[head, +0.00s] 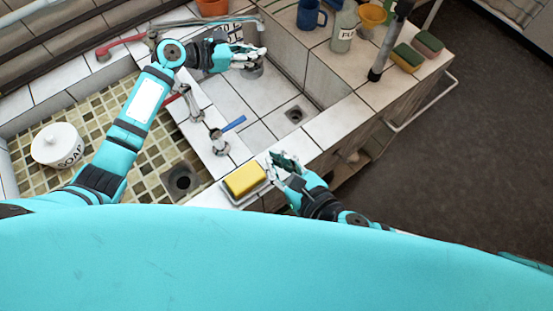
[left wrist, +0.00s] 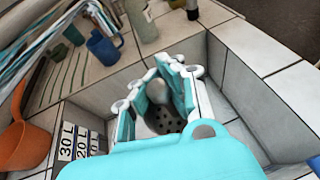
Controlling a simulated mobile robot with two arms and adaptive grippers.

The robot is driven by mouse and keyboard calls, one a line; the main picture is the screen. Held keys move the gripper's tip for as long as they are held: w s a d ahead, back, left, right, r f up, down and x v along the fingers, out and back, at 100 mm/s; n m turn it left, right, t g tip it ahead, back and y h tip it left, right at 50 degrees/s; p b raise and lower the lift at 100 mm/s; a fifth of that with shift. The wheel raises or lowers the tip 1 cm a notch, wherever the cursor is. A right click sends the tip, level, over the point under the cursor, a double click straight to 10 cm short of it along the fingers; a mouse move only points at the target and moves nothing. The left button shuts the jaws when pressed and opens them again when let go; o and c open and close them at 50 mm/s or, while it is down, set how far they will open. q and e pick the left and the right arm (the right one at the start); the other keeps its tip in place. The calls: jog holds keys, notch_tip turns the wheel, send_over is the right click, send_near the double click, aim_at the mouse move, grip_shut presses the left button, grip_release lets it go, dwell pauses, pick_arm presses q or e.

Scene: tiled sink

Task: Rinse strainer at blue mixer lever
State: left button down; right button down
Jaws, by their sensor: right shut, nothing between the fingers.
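My left gripper (head: 258,58) is over the far end of the white basin. In the left wrist view its fingers (left wrist: 157,88) close around the pale knob of a grey strainer (left wrist: 162,122) with dark holes. The strainer (head: 252,71) shows partly below the fingers in the head view; the hand hides the rest. A mixer with a blue lever (head: 234,125) stands on the divider at the near left of that basin. A red lever (head: 172,99) is farther back on the divider. My right gripper (head: 284,163) is shut and empty above the near rim.
A yellow sponge (head: 244,179) lies on a white dish beside my right gripper. The white basin has a drain (head: 294,115). A soap pot (head: 57,146) stands at left. A blue mug (head: 311,16), bottle (head: 344,27) and sponges (head: 407,57) stand on the right ledge.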

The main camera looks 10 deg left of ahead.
pick_arm(q)
jog(key=shift+s+a+p, duration=0.15)
jog(key=shift+s+p, duration=0.85)
jog(key=shift+s, duration=0.3)
jog(key=shift+s+a+p, duration=0.1)
jog(key=shift+s+p, duration=0.85)
jog(key=shift+s, duration=0.3)
jog(key=s+r+p, duration=0.4)
jog(key=s+p, duration=0.1)
jog(key=p, duration=0.3)
jog(key=shift+a, duration=0.25)
